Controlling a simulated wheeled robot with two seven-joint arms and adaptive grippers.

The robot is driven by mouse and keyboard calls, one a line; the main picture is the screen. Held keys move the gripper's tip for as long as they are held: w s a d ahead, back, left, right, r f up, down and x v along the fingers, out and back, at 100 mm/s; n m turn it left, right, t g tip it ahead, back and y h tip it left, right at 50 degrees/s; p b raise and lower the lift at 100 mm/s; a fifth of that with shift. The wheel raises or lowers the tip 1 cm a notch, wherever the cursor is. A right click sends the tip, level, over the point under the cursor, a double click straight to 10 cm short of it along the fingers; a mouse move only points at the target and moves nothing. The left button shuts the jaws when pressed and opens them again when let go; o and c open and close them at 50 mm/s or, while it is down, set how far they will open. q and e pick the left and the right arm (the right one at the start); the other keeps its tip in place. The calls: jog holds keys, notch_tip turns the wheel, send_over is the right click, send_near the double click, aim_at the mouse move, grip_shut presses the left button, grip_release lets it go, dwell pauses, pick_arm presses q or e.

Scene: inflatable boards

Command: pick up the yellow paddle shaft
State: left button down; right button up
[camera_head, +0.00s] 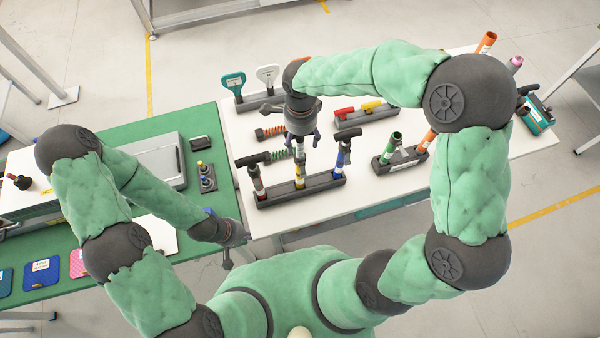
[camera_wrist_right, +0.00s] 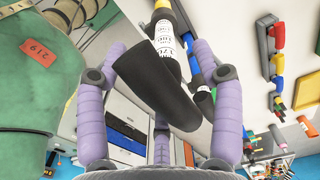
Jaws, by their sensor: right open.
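The yellow paddle shaft (camera_head: 300,173) stands upright in the middle of a dark rack (camera_head: 325,183) on the white table, between a red-marked shaft (camera_head: 256,182) and a blue-marked shaft (camera_head: 343,160). My right gripper (camera_head: 299,145) is directly above it and hides its top. In the right wrist view, the shaft's black handle (camera_wrist_right: 150,85) lies between the spread purple fingers of my right gripper (camera_wrist_right: 160,120); its white label and a yellow band show beyond. The fingers look apart from the handle. My left gripper (camera_head: 228,258) hangs by the green table's edge, away from the shafts; its jaws are unclear.
Behind stand a teal-handled paddle (camera_head: 233,84), a white-handled one (camera_head: 268,76) and a holder with red and yellow pieces (camera_head: 365,112). A rack with a green tube (camera_head: 392,146) is to the right. Neighbouring shafts stand close on both sides.

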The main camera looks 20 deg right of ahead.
jog(key=shift+f, duration=0.2)
grip_shut()
dwell(0.3)
